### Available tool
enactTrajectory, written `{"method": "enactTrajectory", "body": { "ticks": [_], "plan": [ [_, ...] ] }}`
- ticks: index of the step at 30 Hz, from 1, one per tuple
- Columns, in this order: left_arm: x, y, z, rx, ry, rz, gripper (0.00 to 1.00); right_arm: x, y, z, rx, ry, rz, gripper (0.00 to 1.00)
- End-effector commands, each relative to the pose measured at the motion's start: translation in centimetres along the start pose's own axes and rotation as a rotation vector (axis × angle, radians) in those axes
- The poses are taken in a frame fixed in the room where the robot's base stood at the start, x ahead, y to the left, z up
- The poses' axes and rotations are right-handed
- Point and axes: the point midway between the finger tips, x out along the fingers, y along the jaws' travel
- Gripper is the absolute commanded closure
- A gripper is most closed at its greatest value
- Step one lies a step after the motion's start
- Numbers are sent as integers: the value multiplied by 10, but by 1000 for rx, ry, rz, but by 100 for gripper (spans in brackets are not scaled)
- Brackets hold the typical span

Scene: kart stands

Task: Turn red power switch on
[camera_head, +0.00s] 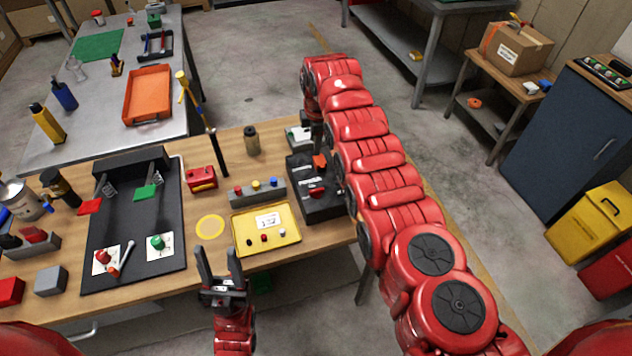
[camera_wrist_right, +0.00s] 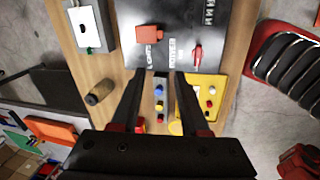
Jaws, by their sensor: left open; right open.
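A black control box (camera_head: 325,207) stands at the right part of the wooden table. On it are a red block-shaped switch (camera_head: 319,162) and a smaller red lever (camera_head: 317,190). In the right wrist view the box's black top (camera_wrist_right: 180,50) shows beyond the fingers, with the red block switch (camera_wrist_right: 150,37) left and the red lever (camera_wrist_right: 197,52) right. My right gripper (camera_wrist_right: 161,75) is open and empty, above the table near the box; in the head view my own arm partly hides it. My left gripper (camera_head: 219,262) is open and empty at the table's front edge.
A grey bar with coloured buttons (camera_head: 257,193) and a yellow tray (camera_head: 265,250) lie left of the box. A grey-white box (camera_head: 299,137) stands behind it, and a dark cylinder (camera_head: 251,140) is further left. A black mat (camera_head: 130,255) covers the table's left part.

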Motion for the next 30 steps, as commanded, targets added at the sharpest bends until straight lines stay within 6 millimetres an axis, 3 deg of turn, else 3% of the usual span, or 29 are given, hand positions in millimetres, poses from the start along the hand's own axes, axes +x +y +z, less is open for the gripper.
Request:
{"method": "enactTrajectory", "body": {
  "ticks": [1,4,9,17,30],
  "plan": [
    [4,0,-1,0,0,0,50,-21,-10,-4,-42,-2,-61,55],
    [5,0,-1,0,0,0,50,-42,-31,-8,-104,-2,-159,55],
    [1,0,0,0,0,0,50,-49,-44,-9,-138,0,-213,55],
    [-30,2,5,0,0,0,50,-17,-50,-8,-135,0,-212,55],
    [-111,6,19,0,0,0,50,60,-65,-7,-134,-1,-207,55]
  ]
}}
